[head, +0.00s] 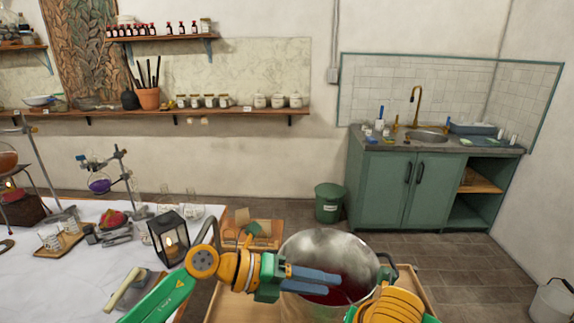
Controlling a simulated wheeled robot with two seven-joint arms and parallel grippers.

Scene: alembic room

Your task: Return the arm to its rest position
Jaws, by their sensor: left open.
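My left arm comes in from the lower left, green and orange. Its gripper (318,281) has two blue fingers pointing right, open, with nothing seen between them. In the picture the fingers overlap the large metal pot (328,247), which holds dark red liquid (330,297). I cannot tell how high they are above the pot. An orange and green part of my right arm shows at the bottom right, in front of the pot. Its fingers are not visible.
A white-topped table (60,275) with a black lantern (168,240) and glassware stands at left, close to my left arm. A wooden crate (262,232) is behind the pot. A green bin (329,203) and green sink cabinet (405,185) stand farther back. The floor at right is mostly clear.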

